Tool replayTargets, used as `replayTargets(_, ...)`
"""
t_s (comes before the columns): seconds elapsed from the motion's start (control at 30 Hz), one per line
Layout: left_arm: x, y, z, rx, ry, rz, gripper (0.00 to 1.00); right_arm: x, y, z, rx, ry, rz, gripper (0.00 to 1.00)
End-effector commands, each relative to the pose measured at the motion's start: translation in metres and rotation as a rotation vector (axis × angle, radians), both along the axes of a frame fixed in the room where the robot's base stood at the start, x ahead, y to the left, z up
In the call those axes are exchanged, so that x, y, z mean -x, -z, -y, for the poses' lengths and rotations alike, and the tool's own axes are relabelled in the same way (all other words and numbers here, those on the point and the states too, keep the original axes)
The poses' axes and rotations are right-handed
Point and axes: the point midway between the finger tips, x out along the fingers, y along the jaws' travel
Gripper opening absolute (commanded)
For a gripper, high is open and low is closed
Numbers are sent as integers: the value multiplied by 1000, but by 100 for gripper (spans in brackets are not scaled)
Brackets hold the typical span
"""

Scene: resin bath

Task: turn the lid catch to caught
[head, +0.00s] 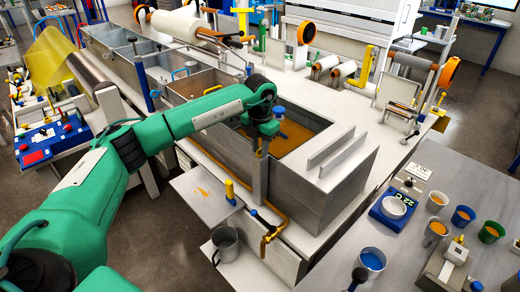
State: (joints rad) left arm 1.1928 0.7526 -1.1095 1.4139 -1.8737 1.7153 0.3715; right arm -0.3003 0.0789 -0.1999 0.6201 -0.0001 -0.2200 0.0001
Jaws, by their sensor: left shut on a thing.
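My left gripper (261,150) points down at the near wall of the resin bath (318,205), which holds orange resin (296,132). It is shut on a small part at the top of a grey upright post (260,182) on that wall. This part seems to be the lid catch; it is mostly hidden by the fingers, and I cannot read which way it is turned. My right gripper is not in view.
A yellow-handled valve (230,191) and a brass tap (270,236) stick out below the bath's near side, above a grey mug (225,245). A bench with a scale (395,208) and several cups stands at the right. Rollers (343,70) stand behind the bath.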

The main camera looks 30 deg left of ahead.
Motion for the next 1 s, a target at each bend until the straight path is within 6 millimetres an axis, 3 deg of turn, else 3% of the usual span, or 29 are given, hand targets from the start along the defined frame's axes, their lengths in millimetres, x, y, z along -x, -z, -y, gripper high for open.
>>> replayTargets(0.43,-1,-2,-1,0,8,4,2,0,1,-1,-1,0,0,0)
replayTargets(0.47,-1,-2,-1,0,8,4,26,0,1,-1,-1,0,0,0)
replayTargets(0.5,-1,-2,-1,0,8,4,30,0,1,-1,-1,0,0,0)
replayTargets(0.83,-1,-4,0,1,9,3,30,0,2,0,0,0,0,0)
replayTargets(1.0,-1,-25,0,0,9,7,30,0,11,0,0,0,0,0)
